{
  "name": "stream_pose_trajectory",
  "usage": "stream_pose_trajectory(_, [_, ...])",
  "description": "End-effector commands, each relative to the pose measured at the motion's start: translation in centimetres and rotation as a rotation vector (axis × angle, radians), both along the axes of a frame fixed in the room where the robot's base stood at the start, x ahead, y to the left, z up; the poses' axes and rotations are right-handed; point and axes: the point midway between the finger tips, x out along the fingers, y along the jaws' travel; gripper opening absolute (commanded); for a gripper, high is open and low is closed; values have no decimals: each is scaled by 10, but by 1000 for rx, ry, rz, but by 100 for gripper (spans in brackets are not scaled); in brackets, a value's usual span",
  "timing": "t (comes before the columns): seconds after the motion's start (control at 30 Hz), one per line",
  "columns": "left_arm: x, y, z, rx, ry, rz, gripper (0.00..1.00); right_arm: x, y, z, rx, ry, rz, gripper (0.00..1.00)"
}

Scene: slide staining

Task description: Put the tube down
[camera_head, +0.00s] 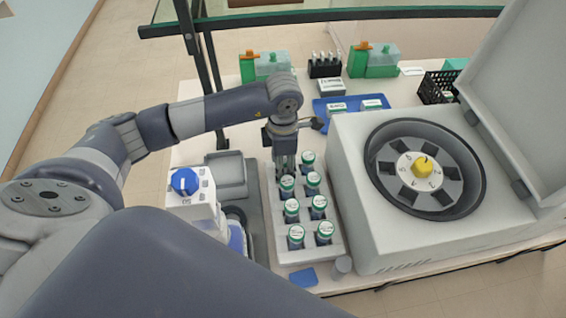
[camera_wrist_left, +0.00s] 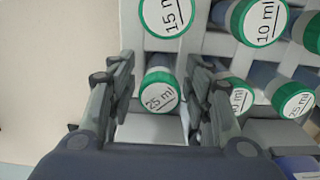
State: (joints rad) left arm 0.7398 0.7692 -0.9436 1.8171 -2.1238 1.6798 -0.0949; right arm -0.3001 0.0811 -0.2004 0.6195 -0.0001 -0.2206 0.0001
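My left gripper (camera_head: 286,165) points down over the back-left part of the grey tube rack (camera_head: 265,225). In the left wrist view, its two fingers (camera_wrist_left: 160,75) stand on either side of a green-capped tube marked 25 ml (camera_wrist_left: 160,92). A narrow gap shows on each side of that tube, so the gripper looks open around it. The tube's lower end is hidden, and the gripper covers this tube in the head view. Several other green-capped tubes (camera_head: 291,207) stand in the rack in two columns. My right gripper is not in view.
A large centrifuge (camera_head: 375,220) with its lid open stands just right of the rack. A grey tray (camera_head: 230,170) and a white device with a blue knob (camera_head: 185,182) are to the left. A blue mat (camera_head: 322,112) and a black crate (camera_head: 430,88) lie farther back.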

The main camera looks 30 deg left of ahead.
Motion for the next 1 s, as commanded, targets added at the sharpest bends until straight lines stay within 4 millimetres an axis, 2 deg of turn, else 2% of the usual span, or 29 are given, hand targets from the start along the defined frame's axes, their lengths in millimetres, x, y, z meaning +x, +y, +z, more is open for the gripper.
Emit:
stream_pose_trajectory(0.2, [0, 0, 2, 0, 0, 0, 46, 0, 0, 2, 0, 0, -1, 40])
stream_pose_trajectory(0.37, [0, 0, 13, 0, 0, 0, 46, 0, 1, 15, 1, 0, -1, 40])
stream_pose_trajectory(0.4, [2, 0, 16, -2, -6, -1, 46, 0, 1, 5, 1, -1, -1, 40])
stream_pose_trajectory(0.7, [1, 0, 84, 0, -6, 0, 46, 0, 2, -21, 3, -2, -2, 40])
stream_pose_trajectory(0.9, [1, 0, 115, -1, -4, 1, 46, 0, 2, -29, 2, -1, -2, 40])
stream_pose_trajectory(1.0, [1, 0, 123, 0, -3, 0, 46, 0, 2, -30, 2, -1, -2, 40])
